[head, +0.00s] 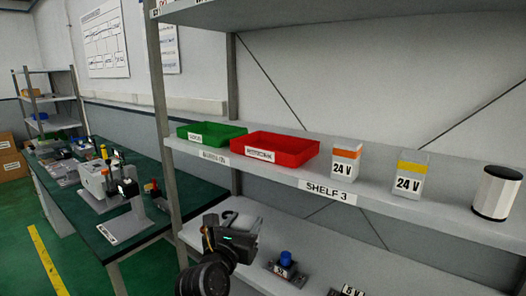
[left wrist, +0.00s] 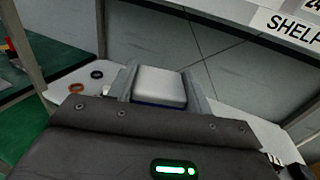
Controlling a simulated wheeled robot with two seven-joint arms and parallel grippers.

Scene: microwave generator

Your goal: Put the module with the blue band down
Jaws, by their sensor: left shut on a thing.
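The module with the blue band (left wrist: 160,84) is between the two fingers of my left gripper in the left wrist view. Its pale top faces the camera and a thin strip of blue shows along its near edge. My left gripper (head: 238,222) is shut on it, and in the head view it is at the lower shelf (head: 246,207), below the SHELF 3 board. The arm and gripper hide most of the module there. I cannot tell whether the module touches the lower shelf. My right gripper is not in view.
Above are a green bin (head: 210,134), a red bin (head: 275,149), an orange-banded module (head: 345,160), a yellow-banded module (head: 411,174) and a white cylinder (head: 496,193). A blue-topped device (head: 286,266) stands lower right. An orange ring (left wrist: 76,87) and a black ring (left wrist: 97,74) lie left.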

